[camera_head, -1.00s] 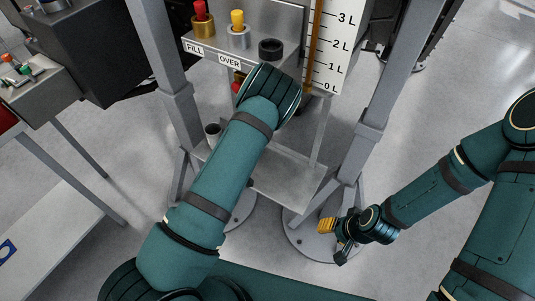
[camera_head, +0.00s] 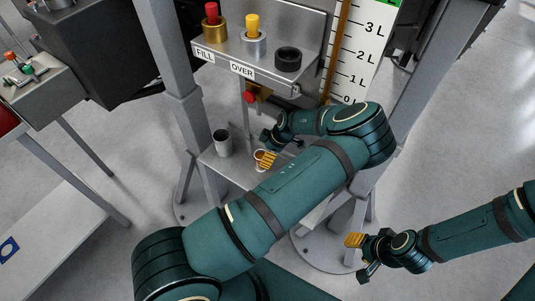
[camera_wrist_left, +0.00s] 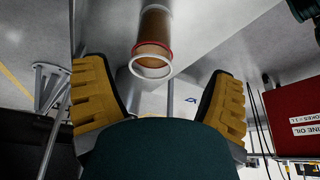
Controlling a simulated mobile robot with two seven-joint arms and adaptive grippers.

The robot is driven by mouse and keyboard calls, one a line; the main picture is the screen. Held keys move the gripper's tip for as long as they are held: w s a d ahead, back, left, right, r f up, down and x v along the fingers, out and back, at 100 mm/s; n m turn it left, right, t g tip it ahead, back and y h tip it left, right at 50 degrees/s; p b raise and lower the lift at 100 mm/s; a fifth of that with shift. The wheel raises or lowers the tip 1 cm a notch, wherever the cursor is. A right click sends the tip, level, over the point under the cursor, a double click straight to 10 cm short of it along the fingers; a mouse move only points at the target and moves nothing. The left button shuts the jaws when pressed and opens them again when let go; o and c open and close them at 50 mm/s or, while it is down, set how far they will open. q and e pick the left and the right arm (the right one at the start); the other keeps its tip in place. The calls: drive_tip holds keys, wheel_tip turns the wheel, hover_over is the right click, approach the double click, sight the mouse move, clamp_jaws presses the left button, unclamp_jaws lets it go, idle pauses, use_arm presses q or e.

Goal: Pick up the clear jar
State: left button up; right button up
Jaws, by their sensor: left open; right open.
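The clear jar shows in the left wrist view (camera_wrist_left: 155,32) with brown contents, a red ring and a pale rim. In the head view, what looks like this jar (camera_head: 260,155) stands on the lower metal shelf, partly hidden by my left gripper (camera_head: 268,150). That gripper's yellow-padded fingers (camera_wrist_left: 160,100) are spread apart in the wrist view, with the jar ahead between their directions and nothing held. Whether a finger touches it, I cannot tell. My right gripper (camera_head: 358,256) is open and empty at the lower right, away from the shelf.
Above is an upper shelf with FILL and OVER labels, a red-topped fitting (camera_head: 213,25), a yellow-topped fitting (camera_head: 253,40) and a black ring (camera_head: 288,59). Grey posts (camera_head: 183,95) flank the stand.

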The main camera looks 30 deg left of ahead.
sight(259, 160)
use_arm(q)
drive_tip(key=x, duration=0.2)
drive_tip(key=shift+w+a+f, duration=0.15)
drive_tip(key=shift+a+f, duration=0.05)
drive_tip(key=shift+f, duration=0.05)
drive_tip(key=x, duration=0.1)
drive_tip(key=b+x, duration=0.1)
drive_tip(key=x, duration=0.3)
drive_tip(key=shift+w+a+r, duration=0.1)
drive_tip(key=shift+w+a, duration=0.05)
drive_tip(key=shift+a, duration=0.05)
drive_tip(key=c, duration=1.4)
